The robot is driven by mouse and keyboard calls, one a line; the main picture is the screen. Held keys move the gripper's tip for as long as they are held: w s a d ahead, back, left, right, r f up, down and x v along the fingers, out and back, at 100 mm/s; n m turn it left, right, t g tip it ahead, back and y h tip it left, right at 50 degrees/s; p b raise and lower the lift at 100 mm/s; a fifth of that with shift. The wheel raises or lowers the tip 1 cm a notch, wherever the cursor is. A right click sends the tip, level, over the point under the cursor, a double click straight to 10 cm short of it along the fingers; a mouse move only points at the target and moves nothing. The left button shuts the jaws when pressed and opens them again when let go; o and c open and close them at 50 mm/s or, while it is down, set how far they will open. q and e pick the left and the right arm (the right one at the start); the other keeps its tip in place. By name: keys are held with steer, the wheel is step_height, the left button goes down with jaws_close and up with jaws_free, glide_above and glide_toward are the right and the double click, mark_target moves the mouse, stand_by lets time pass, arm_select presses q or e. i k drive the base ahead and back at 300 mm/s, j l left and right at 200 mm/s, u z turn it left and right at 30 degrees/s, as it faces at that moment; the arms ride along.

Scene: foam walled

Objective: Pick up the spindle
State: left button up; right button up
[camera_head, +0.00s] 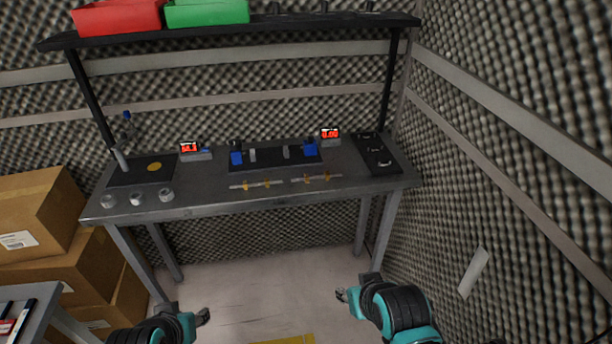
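Two thin, pale rods with orange parts lie near the front edge of the workbench (205,204): a left rod (257,184) and a right rod (316,178). They look the most like a spindle, but they are too small to tell for sure. My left gripper (203,316) is at the bottom, left of centre, over the floor and well short of the bench. My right gripper (342,294) is at the bottom, right of centre, also apart from the bench. Nothing is seen in either one. Their finger opening is too small to make out.
On the bench are a black mat with a yellow disc (153,167), several metal rings (137,199), two red-lit displays and a black tray (376,154). Red (117,17) and green bins (207,12) sit on the shelf above. Cardboard boxes (38,208) stand left.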

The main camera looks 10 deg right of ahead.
mark_target(266, 182)
steer(key=i+l+u, duration=0.2)
steer(key=u, duration=0.25)
steer(key=i+l+u, duration=0.15)
steer(key=u, duration=0.35)
steer(key=l, duration=0.1)
